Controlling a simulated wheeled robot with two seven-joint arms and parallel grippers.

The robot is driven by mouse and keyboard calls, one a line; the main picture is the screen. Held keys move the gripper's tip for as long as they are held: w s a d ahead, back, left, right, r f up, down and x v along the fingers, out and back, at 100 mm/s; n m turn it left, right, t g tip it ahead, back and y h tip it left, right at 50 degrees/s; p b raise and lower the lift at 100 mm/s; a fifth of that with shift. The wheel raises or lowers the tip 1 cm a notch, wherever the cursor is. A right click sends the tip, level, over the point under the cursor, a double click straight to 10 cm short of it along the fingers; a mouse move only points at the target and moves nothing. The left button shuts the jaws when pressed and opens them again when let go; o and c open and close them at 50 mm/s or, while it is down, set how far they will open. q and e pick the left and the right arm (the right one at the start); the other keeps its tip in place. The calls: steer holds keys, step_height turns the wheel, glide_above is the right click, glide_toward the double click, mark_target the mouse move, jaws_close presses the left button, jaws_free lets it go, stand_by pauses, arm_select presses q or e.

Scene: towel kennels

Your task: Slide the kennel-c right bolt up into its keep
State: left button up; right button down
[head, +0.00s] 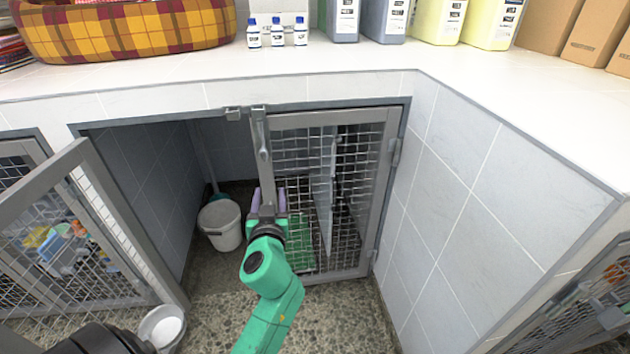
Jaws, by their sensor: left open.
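A mesh door (390,190) stands shut in the right half of the kennel opening. A grey upright bolt (262,140) is mounted at the top of its left stile, close under the top frame. A small grey bracket (258,112) sits at the bolt's upper end; I cannot tell whether the bolt's tip is inside it. No kennel label is readable. My left gripper (268,199), on a green arm, is open with purple fingers on either side of the door's left stile, below the bolt. Whether they touch it is unclear. My right gripper is not in view.
A left mesh door (85,150) swings open toward me. A white bucket (221,224) stands inside the kennel, and a bowl (160,328) is on the floor. The counter (330,68) above holds bottles and a plaid basket (125,28). A tiled wall (480,200) closes the right side.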

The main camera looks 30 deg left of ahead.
arm_select(q)
step_height(320, 180, up, 4)
steer(key=n+y, duration=0.1)
steer(key=p, duration=0.2)
glide_toward(263, 154)
steer(key=x, duration=1.1)
steer(key=shift+d, duration=0.1)
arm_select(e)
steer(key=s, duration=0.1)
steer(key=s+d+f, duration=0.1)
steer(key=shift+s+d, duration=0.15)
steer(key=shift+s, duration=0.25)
arm_select(q)
steer(key=shift+s, duration=0.1)
jaws_close()
steer(key=shift+f, duration=0.1)
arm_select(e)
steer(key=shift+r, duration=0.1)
